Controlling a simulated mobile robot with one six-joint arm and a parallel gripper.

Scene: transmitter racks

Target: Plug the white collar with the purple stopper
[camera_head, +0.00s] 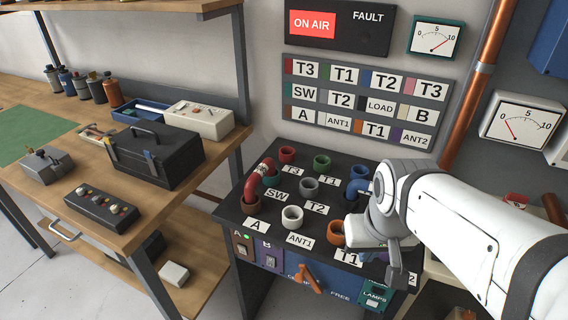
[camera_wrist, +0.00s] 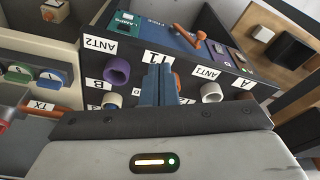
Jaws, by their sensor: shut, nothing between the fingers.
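The white collar (camera_head: 292,216) stands on the dark console top by the ANT1 label, its mouth looking open and empty. It also shows in the wrist view (camera_wrist: 212,92), right of my fingers. My gripper (camera_wrist: 158,85) is shut and empty, over the T1 label by the orange collar (camera_head: 336,232). In the head view my arm hides the fingertips. A purple collar (camera_wrist: 117,70) by the ANT2 label looks hollow. I cannot make out a separate purple stopper in either view.
A red curved link (camera_head: 253,180) and a blue link (camera_head: 358,186) rise from the console. Grey (camera_head: 309,186), green (camera_head: 321,162) and brown (camera_head: 250,204) collars surround the white one. A cream collar (camera_wrist: 112,98) is left of my fingers. A workbench with a black toolbox (camera_head: 155,156) stands left.

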